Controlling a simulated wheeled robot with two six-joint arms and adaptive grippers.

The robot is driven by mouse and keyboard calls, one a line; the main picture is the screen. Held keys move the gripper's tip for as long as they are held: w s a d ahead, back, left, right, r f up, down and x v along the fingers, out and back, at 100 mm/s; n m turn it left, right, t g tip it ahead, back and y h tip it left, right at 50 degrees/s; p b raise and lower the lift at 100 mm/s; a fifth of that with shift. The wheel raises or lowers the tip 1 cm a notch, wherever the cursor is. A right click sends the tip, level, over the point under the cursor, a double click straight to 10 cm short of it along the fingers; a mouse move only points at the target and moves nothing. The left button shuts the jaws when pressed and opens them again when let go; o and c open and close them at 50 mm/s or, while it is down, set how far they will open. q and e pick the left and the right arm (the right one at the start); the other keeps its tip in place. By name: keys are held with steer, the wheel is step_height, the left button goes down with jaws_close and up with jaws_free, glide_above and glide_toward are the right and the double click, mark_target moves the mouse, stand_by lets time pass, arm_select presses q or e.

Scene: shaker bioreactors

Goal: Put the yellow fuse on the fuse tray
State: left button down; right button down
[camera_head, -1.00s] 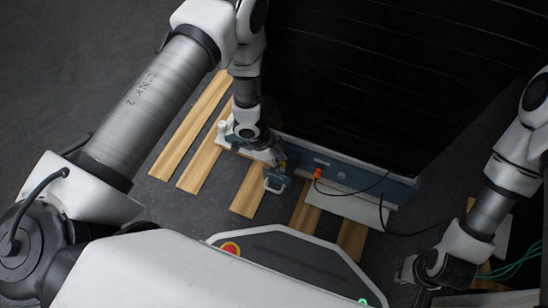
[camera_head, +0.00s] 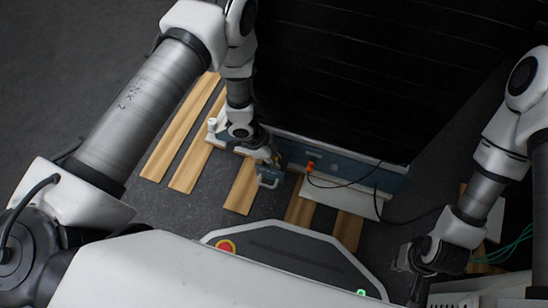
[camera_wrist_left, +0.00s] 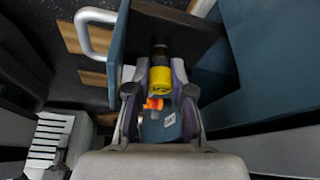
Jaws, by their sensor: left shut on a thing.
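The yellow fuse (camera_wrist_left: 160,78), with a dark cap, sits between the two fingers of my left gripper (camera_wrist_left: 158,92) in the left wrist view. The fingers are shut on it. In the head view my left gripper (camera_head: 266,153) is low beside the blue front of the dark cabinet, near a handled blue panel (camera_head: 268,180). The fuse is hard to make out there. I cannot identify the fuse tray with certainty. My right gripper (camera_head: 408,257) hangs at the lower right, apart from the cabinet; its finger opening is unclear.
An orange plug (camera_head: 309,168) with a black cable is on the blue cabinet front (camera_head: 340,170). The panel's pale handle (camera_wrist_left: 92,32) is close to my left gripper. A white slotted part (camera_wrist_left: 45,145) shows at lower left. Wooden slats (camera_head: 180,125) lie on the floor.

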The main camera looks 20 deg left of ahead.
mark_target(274, 158)
arm_select(q)
steer(key=shift+r+p, duration=0.35)
steer(key=shift+r, duration=0.05)
steer(key=shift+r, duration=0.1)
steer(key=shift+r+p, duration=0.5)
steer(key=shift+p, duration=0.2)
step_height(274, 158, up, 3)
steer(key=p, duration=0.3)
steer(key=shift+r, duration=0.1)
